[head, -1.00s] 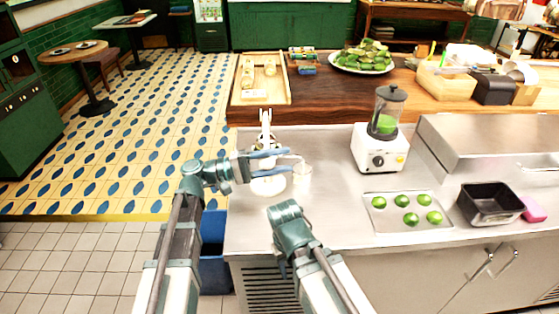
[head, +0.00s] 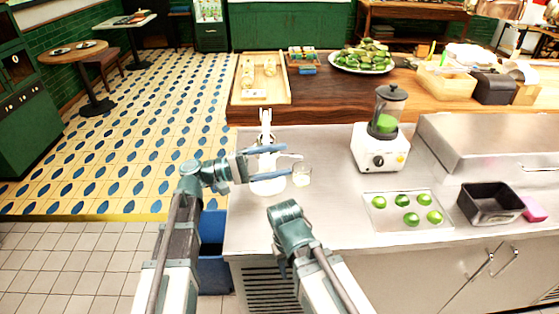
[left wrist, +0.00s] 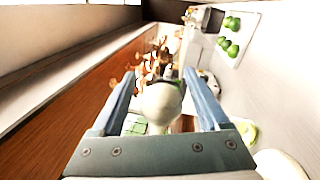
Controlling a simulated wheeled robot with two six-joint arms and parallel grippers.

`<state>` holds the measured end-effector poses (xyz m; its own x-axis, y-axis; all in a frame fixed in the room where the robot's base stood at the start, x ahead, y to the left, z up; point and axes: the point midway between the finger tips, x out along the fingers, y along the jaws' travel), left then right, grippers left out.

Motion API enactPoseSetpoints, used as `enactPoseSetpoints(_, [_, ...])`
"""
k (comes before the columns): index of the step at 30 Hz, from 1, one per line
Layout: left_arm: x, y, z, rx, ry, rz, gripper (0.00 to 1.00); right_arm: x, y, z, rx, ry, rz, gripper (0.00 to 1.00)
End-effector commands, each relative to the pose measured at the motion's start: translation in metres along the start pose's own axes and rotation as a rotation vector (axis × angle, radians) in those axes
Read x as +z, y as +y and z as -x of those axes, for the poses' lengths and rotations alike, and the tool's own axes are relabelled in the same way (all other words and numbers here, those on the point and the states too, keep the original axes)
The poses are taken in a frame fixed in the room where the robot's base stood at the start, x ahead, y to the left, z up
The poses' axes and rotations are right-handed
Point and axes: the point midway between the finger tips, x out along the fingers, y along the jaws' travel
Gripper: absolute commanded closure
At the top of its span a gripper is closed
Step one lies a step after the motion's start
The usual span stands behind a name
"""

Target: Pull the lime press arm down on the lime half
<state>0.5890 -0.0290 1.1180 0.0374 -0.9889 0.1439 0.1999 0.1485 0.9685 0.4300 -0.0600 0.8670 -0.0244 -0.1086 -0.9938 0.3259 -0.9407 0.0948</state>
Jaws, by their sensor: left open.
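The white lime press stands at the left end of the steel counter, its upright arm (head: 266,125) rising behind my left gripper and its round base (head: 268,187) below. My left gripper (head: 284,161) is open, its two blue fingers reaching right across the press. In the left wrist view, a pale rounded knob (left wrist: 160,103) of the press lies between the spread fingers, with gaps showing on both sides. A lime half cannot be made out in the press. My right arm reaches over the counter's front, but its gripper fingers do not show.
A small glass (head: 302,175) stands just right of the press, close to my left fingertips. A blender (head: 381,145), a tray of limes (head: 380,219) and a black bin (head: 489,204) stand further right. A wooden counter (head: 330,100) runs behind.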

Motion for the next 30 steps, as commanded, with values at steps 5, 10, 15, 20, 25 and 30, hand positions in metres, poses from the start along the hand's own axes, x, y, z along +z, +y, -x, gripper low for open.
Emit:
enactPoseSetpoints(5, [-0.001,-0.001,0.03,0.001,0.005,-0.001,0.22,0.0,-0.001,-0.006,0.0,0.0,0.0,0.5])
enactPoseSetpoints(10, [-0.002,-0.001,0.069,0.001,0.005,0.0,0.22,-0.001,-0.001,-0.012,0.0,0.0,0.0,0.5])
enactPoseSetpoints(15, [-0.002,-0.001,0.102,0.001,0.004,0.0,0.22,-0.001,-0.002,-0.016,0.0,0.0,0.0,0.5])
enactPoseSetpoints(20, [-0.001,-0.001,0.123,0.001,0.003,0.0,0.22,-0.001,-0.002,-0.018,0.0,0.0,0.0,0.5])
enactPoseSetpoints(25, [-0.001,0.0,0.132,0.0,0.002,0.0,0.22,-0.001,-0.002,-0.019,0.0,0.0,0.0,0.5])
enactPoseSetpoints(30, [0.0,0.0,0.134,0.0,0.001,0.0,0.22,-0.001,-0.002,-0.019,0.0,0.0,0.0,0.5])
